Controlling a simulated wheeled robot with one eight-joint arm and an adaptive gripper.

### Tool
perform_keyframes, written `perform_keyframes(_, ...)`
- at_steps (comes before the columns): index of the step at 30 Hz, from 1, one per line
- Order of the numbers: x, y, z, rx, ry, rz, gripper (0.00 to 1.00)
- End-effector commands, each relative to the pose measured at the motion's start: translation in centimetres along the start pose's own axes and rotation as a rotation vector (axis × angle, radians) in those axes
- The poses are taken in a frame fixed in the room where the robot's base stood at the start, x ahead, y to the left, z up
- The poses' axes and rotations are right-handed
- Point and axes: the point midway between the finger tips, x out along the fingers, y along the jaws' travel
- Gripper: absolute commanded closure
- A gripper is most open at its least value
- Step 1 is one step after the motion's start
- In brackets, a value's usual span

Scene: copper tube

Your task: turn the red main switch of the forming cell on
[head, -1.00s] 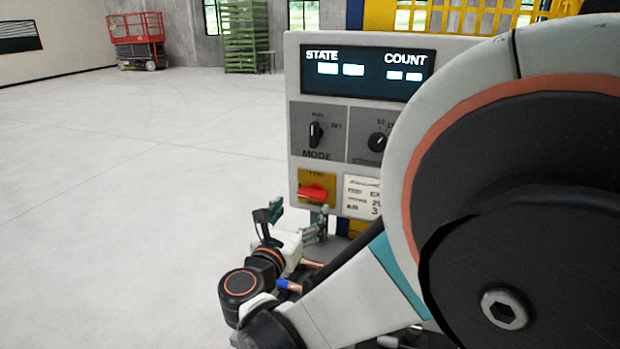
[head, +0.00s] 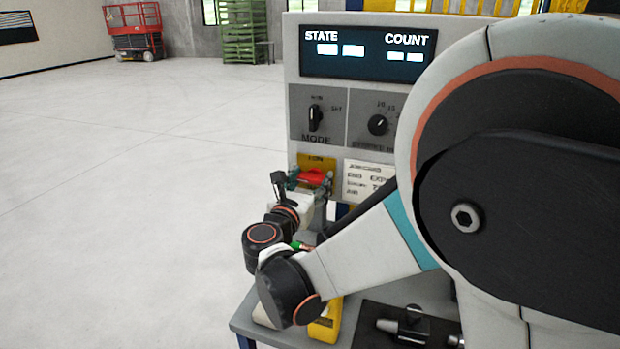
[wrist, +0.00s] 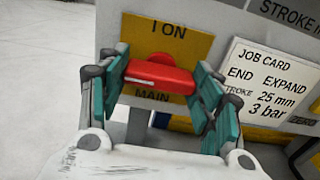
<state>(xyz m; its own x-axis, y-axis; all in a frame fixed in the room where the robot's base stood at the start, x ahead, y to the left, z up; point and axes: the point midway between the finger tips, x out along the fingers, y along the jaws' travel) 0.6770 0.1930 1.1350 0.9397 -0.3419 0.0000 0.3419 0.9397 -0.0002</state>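The red main switch (head: 313,176) sits on a yellow plate at the lower left of the control panel. In the wrist view the red handle (wrist: 158,76) lies nearly level, between the words "I ON" above and "MAIN" below. My gripper (head: 306,184) is at the switch. In the wrist view its teal fingers (wrist: 161,84) are spread, one at each end of the handle. The left finger is very close to the handle's left end; I cannot tell whether either finger touches it. My arm hides part of the panel's lower right.
Above the switch are the mode knob (head: 315,117), another knob (head: 377,125) and a lit display (head: 367,52). A job card (head: 367,182) is to its right. Below is a grey table (head: 246,322) with a yellow object (head: 326,322) and a black fixture (head: 405,326). Open floor lies left.

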Motion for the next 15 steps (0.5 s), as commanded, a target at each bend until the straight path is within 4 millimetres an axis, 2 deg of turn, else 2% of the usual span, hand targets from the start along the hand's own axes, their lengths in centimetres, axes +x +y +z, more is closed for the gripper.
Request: perform_keyframes(15,0.02,0.05,0.01,0.067,0.0,0.001,0.64)
